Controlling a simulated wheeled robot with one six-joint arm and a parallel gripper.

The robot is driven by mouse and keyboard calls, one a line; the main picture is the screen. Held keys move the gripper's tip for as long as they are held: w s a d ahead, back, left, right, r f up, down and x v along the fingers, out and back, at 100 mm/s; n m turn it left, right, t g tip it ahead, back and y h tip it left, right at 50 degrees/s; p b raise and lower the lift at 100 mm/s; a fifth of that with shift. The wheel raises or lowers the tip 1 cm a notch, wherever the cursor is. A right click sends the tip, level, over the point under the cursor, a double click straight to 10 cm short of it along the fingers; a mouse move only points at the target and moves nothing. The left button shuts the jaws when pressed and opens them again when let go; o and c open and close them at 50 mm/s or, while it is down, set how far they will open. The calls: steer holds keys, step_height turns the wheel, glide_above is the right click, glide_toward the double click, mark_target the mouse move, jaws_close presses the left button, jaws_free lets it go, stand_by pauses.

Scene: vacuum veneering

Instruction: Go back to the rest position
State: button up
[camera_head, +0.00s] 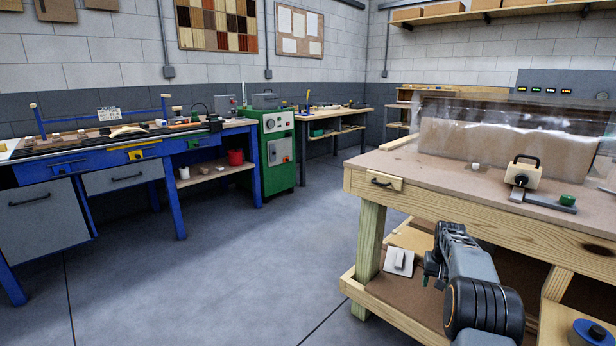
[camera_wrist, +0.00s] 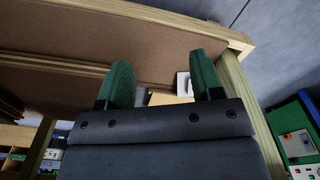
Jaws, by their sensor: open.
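My gripper (camera_wrist: 162,76) shows two green finger pads standing well apart, with nothing held between them. In the head view my gripper (camera_head: 434,272) is low, in front of the wooden workbench (camera_head: 462,222) and below the level of its top. My arm hides part of the bench's lower shelf. In the wrist view the wooden bench frame (camera_wrist: 236,42) and a brown board fill the space beyond the fingers. A small white object (camera_wrist: 183,82) shows beyond the right finger; I cannot tell whether the gripper touches anything.
A white plate (camera_head: 398,261) lies on the lower shelf, left of my gripper. A clear bag (camera_head: 520,135) and a handled wooden block (camera_head: 523,175) are on the bench top. A blue bench (camera_head: 105,168) and green cabinet (camera_head: 277,150) stand left; the floor between is clear.

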steer(key=s+a+r+n+p, duration=0.1)
steer(key=s+a+r+p, duration=0.35)
steer(key=r, duration=0.45)
steer(key=s+a+r+t+p, duration=0.1)
steer(key=s+a+r+p, duration=0.3)
steer(key=r, duration=0.6)
steer(key=s+a+r+n+p, duration=0.1)
steer(key=s+a+r+p, duration=0.2)
steer(key=a+r+p, duration=0.45)
steer(key=s+a+r+p, duration=0.2)
steer(key=s+r+p, duration=0.1)
steer(key=s, duration=0.3)
steer(key=s+a+r+n+t+p, duration=0.1)
steer(key=s+a+r+p, duration=0.1)
steer(key=s+r+p, duration=0.2)
steer(key=s+a+r+p, duration=0.3)
steer(key=s+r+p, duration=0.1)
steer(key=s, duration=0.6)
steer(key=shift+s+r+n+t, duration=0.2)
steer(key=shift+r+n+t, duration=0.15)
steer(key=shift+n+t, duration=0.05)
steer(key=shift+a, duration=0.1)
steer(key=shift+c, duration=0.3)
